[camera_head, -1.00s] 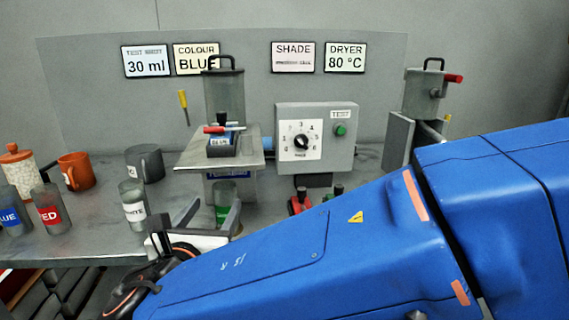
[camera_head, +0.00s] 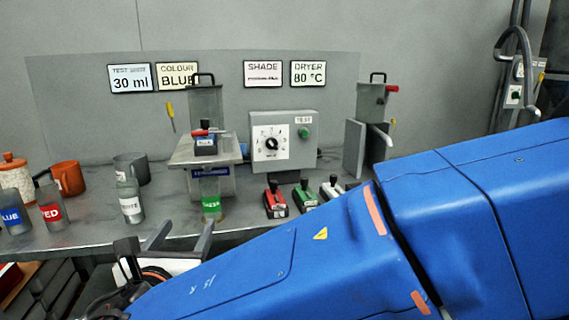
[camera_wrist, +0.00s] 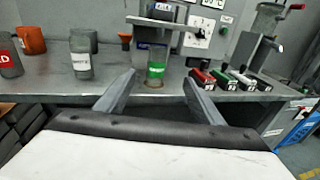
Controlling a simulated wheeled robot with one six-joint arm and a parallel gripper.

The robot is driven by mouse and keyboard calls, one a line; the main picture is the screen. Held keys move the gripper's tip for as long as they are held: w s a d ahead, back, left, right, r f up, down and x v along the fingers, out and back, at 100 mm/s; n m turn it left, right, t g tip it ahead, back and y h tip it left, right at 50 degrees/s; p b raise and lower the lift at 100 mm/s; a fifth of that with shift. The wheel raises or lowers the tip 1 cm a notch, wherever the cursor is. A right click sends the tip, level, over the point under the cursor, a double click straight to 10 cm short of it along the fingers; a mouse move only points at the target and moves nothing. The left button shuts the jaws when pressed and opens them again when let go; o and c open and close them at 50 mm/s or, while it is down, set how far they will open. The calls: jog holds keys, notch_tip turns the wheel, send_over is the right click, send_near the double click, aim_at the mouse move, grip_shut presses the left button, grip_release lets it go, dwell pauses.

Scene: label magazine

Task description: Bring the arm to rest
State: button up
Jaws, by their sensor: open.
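My gripper (camera_head: 181,238) is open and empty at the front edge of the bench. In the wrist view its two grey fingers (camera_wrist: 160,84) are spread and point at the bench. A clear container with a green label (camera_head: 211,203) stands upright beyond them, apart from the fingers; it also shows in the wrist view (camera_wrist: 155,68). My blue arm crosses the lower right of the head view and hides part of the bench there.
Containers with white (camera_head: 131,203), red (camera_head: 51,212) and blue (camera_head: 12,218) labels stand left on the bench (camera_head: 95,225). Red (camera_head: 275,200), green (camera_head: 306,196) and white (camera_head: 331,190) levered blocks stand right. A grey dial box (camera_head: 284,140) and a dispenser stand (camera_head: 215,178) are behind.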

jog(key=w+d+f+m+g+h, duration=0.2)
jog(key=w+d+m, duration=0.1)
jog(key=d, duration=0.5)
jog(key=w+d+f+m+g+h, duration=0.15)
jog(key=d+m, duration=0.25)
jog(key=d, duration=0.5)
jog(key=w+d+f+m+g+h, duration=0.1)
jog(key=w+d+m+g+h, duration=0.15)
jog(key=d, duration=0.55)
jog(key=s+d+f+m+g, duration=0.25)
jog(key=d+m, duration=0.25)
jog(key=d, duration=0.3)
jog(key=s+d+f+m+g, duration=0.25)
jog(key=d+m, duration=0.25)
jog(key=d, duration=0.3)
jog(key=s+d+f+m+y, duration=0.2)
jog(key=s+d+f+m, duration=0.1)
jog(key=s+m, duration=0.3)
jog(key=s+d+f+m+g+y, duration=0.1)
jog(key=s+d+f+m+y, duration=0.2)
jog(key=s+m, duration=0.3)
jog(key=d+m, duration=0.1)
jog(key=m, duration=0.3)
jog(key=shift+s+d+m+g, duration=0.3)
jog(key=shift+s+m, duration=0.05)
